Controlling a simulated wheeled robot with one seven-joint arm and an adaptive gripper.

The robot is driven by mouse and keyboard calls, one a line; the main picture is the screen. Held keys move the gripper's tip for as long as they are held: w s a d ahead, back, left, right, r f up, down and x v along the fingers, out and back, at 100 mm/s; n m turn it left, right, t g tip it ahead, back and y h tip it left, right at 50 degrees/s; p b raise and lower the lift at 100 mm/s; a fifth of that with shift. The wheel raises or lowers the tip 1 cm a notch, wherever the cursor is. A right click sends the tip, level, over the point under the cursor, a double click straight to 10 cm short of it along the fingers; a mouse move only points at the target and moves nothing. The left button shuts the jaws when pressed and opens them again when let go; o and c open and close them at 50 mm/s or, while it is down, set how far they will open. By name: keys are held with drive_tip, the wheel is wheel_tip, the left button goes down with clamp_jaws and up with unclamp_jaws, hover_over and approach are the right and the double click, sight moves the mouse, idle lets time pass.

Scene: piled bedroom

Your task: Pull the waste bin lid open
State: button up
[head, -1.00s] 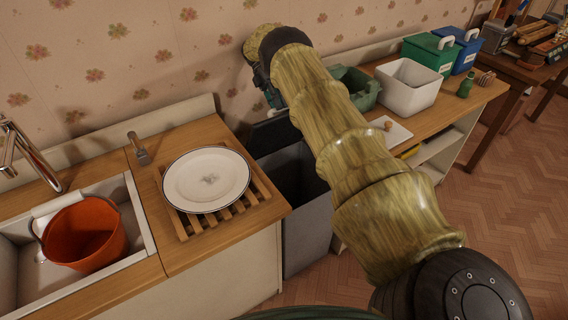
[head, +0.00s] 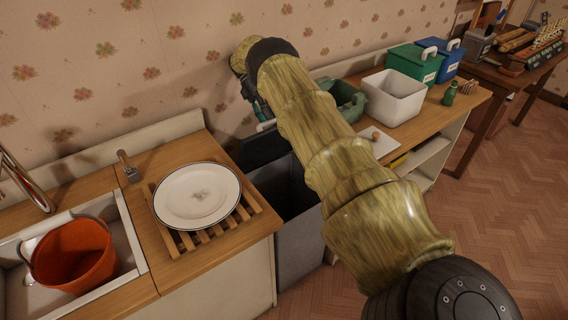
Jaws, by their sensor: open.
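The grey waste bin (head: 303,250) stands in the gap between two counters. Its dark lid (head: 261,149) is tilted up at the back, towards the wall, and the dark inside of the bin shows in front of it. My gripper (head: 257,106) is above and behind the lid, near the wall. It is open, but my arm hides much of it, so I cannot tell whether it touches the lid.
A plate (head: 197,196) on a wooden rack (head: 174,240) sits on the left counter, beside a sink with an orange bucket (head: 73,254). The right counter holds a white tub (head: 393,98) and a dark green container (head: 345,100). Floor is clear at right.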

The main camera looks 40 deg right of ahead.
drive_tip(key=shift+s+r+p, duration=0.2)
drive_tip(key=shift+r+p, duration=0.6)
drive_tip(key=shift+r, duration=0.3)
drive_tip(key=shift+s+r+p, duration=0.15)
drive_tip(key=shift+r+p, duration=0.6)
drive_tip(key=shift+r, duration=0.4)
drive_tip(key=shift+s+r+p, duration=0.2)
drive_tip(key=shift+r+p, duration=0.6)
drive_tip(key=shift+r, duration=0.3)
